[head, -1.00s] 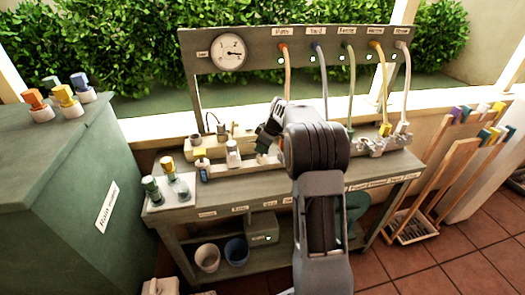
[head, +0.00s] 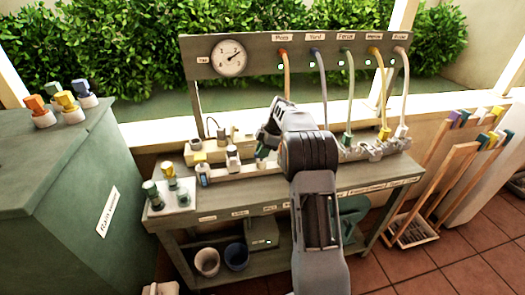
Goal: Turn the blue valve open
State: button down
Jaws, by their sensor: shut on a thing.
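My gripper (head: 264,146) is over the back middle of the grey bench, left of my dark wrist. Its jaws are shut on a small greenish fitting (head: 261,153) on the pale pipe row; the jaws and wrist partly hide it. I cannot make out a blue valve handle there. A blue-topped piece (head: 83,89) stands on the green cabinet at the left, apart from my gripper.
The bench (head: 215,207) carries other pale fittings (head: 233,157) left of my gripper and a small tray (head: 180,200) with capped bottles. Hoses hang close at the right. Long wooden-handled tools (head: 440,185) lean at the far right.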

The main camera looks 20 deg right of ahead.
dwell(0.4)
jog(key=c, duration=1.1)
grip_release()
jog(key=shift+o, duration=0.2)
jog(key=p+v, duration=0.2)
jog(key=v, duration=1.1)
jog(key=shift+d+r, duration=0.15)
jog(key=shift+r, duration=0.2)
